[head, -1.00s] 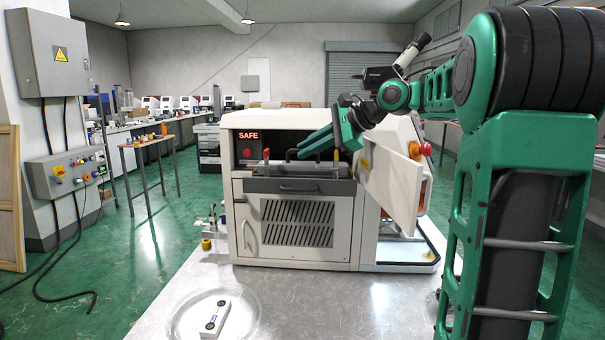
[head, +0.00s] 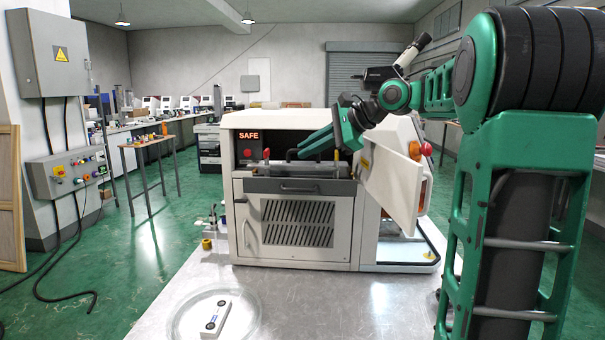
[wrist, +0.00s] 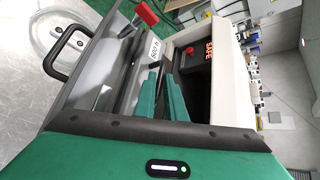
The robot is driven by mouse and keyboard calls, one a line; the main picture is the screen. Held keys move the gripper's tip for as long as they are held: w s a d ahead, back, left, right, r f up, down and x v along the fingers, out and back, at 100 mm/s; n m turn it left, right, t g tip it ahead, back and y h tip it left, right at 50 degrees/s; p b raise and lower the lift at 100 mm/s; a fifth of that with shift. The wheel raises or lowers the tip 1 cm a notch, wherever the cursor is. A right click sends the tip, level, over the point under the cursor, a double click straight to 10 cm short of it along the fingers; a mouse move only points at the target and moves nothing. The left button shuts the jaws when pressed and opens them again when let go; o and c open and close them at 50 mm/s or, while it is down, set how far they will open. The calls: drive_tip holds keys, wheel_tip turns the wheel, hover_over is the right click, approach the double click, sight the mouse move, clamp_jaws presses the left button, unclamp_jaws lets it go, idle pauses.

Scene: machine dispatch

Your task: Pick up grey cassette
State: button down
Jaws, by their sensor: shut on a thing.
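My gripper (head: 318,143) reaches into the open front of the white machine (head: 292,225). In the wrist view its two green fingers (wrist: 164,92) are close together, shut on what seems to be the grey cassette (wrist: 160,48), whose pale labelled part shows just past the fingertips. The fingers and the machine's front hide most of the cassette, so its outline and the exact grip cannot be told. In the head view the cassette cannot be made out.
A drawer front with a dark handle (head: 298,188) is below my gripper. A red-topped lever (head: 266,155) is left of it. The open white door (head: 392,186) stands to the right. A white block with two dark circles (head: 215,317) lies on a round dish (head: 182,328).

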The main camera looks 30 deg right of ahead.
sight(308, 164)
idle(0.8)
wheel_tip(308, 164, up, 18)
idle(0.7)
